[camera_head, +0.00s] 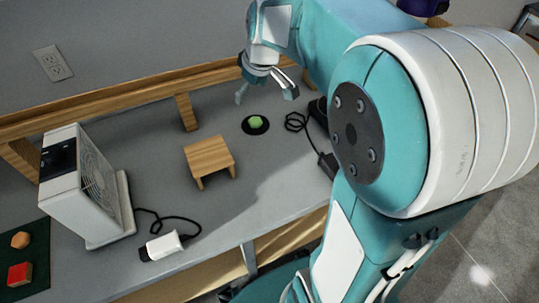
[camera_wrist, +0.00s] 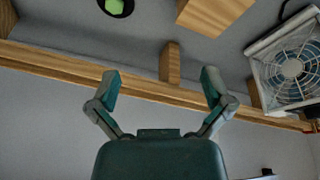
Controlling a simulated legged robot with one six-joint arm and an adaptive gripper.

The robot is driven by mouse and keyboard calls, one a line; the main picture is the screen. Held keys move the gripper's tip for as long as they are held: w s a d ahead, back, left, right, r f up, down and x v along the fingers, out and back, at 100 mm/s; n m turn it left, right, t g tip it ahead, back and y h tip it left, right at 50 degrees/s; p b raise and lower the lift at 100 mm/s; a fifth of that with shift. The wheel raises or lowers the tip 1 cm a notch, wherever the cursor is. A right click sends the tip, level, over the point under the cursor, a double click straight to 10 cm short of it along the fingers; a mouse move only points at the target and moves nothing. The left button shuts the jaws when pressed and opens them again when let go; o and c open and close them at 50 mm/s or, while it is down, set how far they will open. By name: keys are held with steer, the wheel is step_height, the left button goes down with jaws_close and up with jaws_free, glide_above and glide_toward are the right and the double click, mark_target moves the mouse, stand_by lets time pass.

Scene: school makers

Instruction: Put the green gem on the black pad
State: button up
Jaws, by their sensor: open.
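The green gem (camera_head: 256,121) rests on the round black pad (camera_head: 247,130) on the grey table in the head view. In the wrist view, the gem (camera_wrist: 115,5) and the pad (camera_wrist: 128,12) show at the top edge, partly cut off. My gripper (camera_head: 266,95) is open and empty, above and just behind the pad, apart from the gem. Its two spread fingers (camera_wrist: 160,82) show in the wrist view with nothing between them.
A small wooden stand (camera_head: 209,156) is left of the pad. A white fan unit (camera_head: 85,187) stands farther left, near a green mat (camera_head: 27,245) with a red block (camera_head: 20,274) and an orange piece (camera_head: 20,240). A black cable (camera_head: 297,122) lies right of the pad. A wooden rail (camera_head: 130,100) runs behind.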

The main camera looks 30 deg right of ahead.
steer(key=s+a+r+m+t, duration=0.1)
steer(key=s+a+m, duration=0.1)
steer(key=s, duration=0.8)
steer(key=s+a+r+m+t+h, duration=0.1)
steer(key=s+a+m, duration=0.2)
steer(key=s, duration=0.8)
steer(key=shift+a, duration=0.25)
